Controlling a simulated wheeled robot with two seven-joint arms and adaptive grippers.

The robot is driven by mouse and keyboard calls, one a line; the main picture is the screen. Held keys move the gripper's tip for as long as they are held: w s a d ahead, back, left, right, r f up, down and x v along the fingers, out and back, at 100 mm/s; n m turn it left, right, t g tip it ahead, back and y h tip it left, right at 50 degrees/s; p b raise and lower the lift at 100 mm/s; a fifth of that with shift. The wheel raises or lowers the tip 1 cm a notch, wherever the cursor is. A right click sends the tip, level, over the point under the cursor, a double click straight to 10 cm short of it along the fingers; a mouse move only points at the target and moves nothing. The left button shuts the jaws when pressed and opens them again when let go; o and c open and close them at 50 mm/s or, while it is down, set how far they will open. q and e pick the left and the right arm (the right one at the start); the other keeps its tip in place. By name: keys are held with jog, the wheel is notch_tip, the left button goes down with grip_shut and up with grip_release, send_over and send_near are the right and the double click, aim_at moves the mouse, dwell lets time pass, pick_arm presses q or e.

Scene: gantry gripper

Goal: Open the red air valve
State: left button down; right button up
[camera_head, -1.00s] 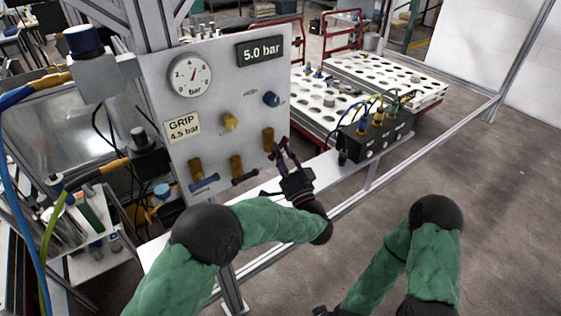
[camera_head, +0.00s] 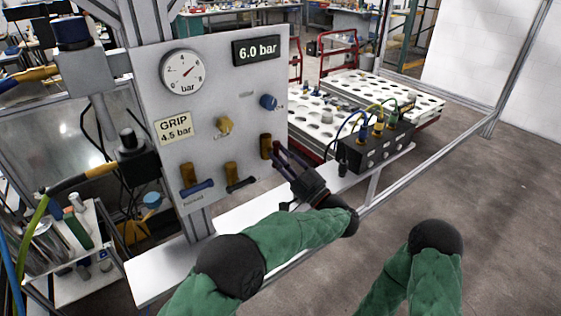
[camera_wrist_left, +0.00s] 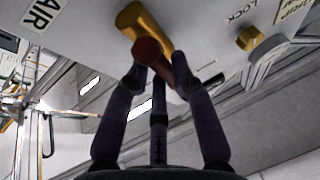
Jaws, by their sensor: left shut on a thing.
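The red air valve's handle (camera_wrist_left: 149,52) shows as a dark red bar end in the left wrist view, beside its brass body (camera_wrist_left: 146,20). The panel display (camera_head: 256,50) reads 6.0 bar. My right arm shows at lower right, but its gripper is out of view.
The panel also holds a round gauge (camera_head: 182,72), a yellow knob (camera_head: 224,126), a blue knob (camera_head: 268,102), a blue-lever valve (camera_head: 197,188) and a black-lever valve (camera_head: 241,185). A black block with cables (camera_head: 375,148) stands on the rail to the right. Open floor lies right.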

pick_arm(q)
jog(key=shift+f+n, duration=0.15)
jog(key=shift+n, duration=0.35)
jog(key=c, duration=1)
grip_release()
jog(key=shift+c, duration=0.2)
jog(key=shift+g, duration=0.3)
jog(key=shift+d, duration=0.15)
jog(key=v, duration=0.7)
jog(key=shift+d+f, duration=0.1)
jog(key=shift+f, duration=0.05)
